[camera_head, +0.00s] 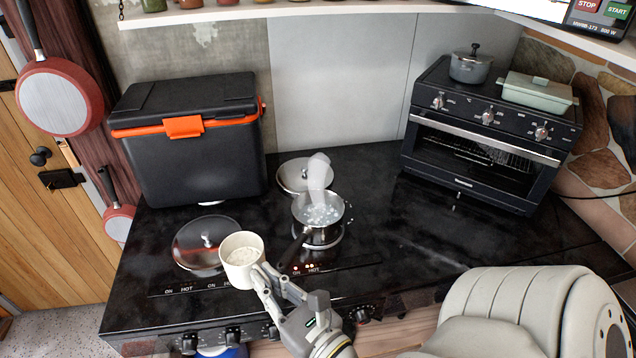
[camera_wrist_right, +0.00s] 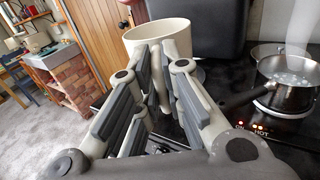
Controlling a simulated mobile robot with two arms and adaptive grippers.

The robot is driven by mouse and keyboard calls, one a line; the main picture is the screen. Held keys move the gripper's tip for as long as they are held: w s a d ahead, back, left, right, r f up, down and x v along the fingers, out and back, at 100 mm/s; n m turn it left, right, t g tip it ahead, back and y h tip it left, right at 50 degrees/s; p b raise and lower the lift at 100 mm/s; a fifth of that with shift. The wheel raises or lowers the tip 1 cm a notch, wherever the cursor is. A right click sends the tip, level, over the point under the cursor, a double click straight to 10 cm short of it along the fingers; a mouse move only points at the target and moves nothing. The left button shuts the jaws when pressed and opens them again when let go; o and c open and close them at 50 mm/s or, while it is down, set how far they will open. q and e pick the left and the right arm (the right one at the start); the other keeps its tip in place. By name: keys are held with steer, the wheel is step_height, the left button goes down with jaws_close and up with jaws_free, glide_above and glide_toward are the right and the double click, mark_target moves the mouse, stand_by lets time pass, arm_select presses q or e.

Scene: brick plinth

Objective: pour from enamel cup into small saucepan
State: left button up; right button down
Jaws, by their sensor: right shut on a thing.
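A cream enamel cup (camera_head: 241,258) is held by my right gripper (camera_head: 262,279) above the front left of the black cooktop. The cup looks nearly upright, with pale contents showing inside. In the right wrist view the cup (camera_wrist_right: 160,38) is beyond the fingers (camera_wrist_right: 158,88), which are closed on its near side. A small steel saucepan (camera_head: 322,222) sits on a burner to the right of the cup, with bubbling water and rising steam. Its dark handle points toward the front left. The saucepan also shows at the right of the right wrist view (camera_wrist_right: 287,96). My left gripper is out of view.
A black cooler with orange trim (camera_head: 190,140) stands at the back left. A glass lid (camera_head: 207,243) lies behind the cup, and another round lid (camera_head: 303,175) is behind the saucepan. A toaster oven (camera_head: 487,140) stands right. The cooktop's right front (camera_head: 440,235) is clear.

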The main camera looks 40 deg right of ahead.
mark_target(248, 277)
steer(key=shift+a+r+y, duration=0.15)
steer(key=shift+r+y, duration=0.15)
steer(key=shift+r, duration=0.05)
steer(key=shift+s+a+f+n+g+y, duration=0.35)
steer(key=shift+n+y, duration=0.6)
steer(key=shift+y, duration=0.35)
steer(key=shift+s+a+f+n+g+y, duration=0.3)
steer(key=shift+s+f+n+g+y, duration=0.15)
steer(key=shift+n+y, duration=0.7)
steer(key=shift+s+a+f+n+g+y, duration=0.35)
steer(key=shift+n+y, duration=0.45)
steer(key=shift+y, duration=0.65)
steer(key=shift+s+f+n+g+y, duration=0.2)
steer(key=shift+s+n+g+y, duration=0.15)
steer(key=shift+y, duration=0.35)
steer(key=w+d+f+m+t+h, duration=0.1)
steer(key=w+d+f+m+h, duration=0.1)
steer(key=w+d+f+h, duration=0.3)
steer(key=w+d+f+m+t+h, duration=0.1)
steer(key=w+d+m+t, duration=0.15)
steer(key=w, duration=0.35)
steer(key=shift+a+r+m+g+h, duration=0.15)
steer(key=shift+a+m+h, duration=0.35)
steer(key=shift+a+h, duration=0.6)
steer(key=shift+a+r+m+g+h, duration=0.1)
steer(key=shift+a+m+h, duration=0.55)
steer(key=shift+a, duration=0.65)
steer(key=shift+a+h, duration=0.2)
steer(key=shift+h, duration=0.15)
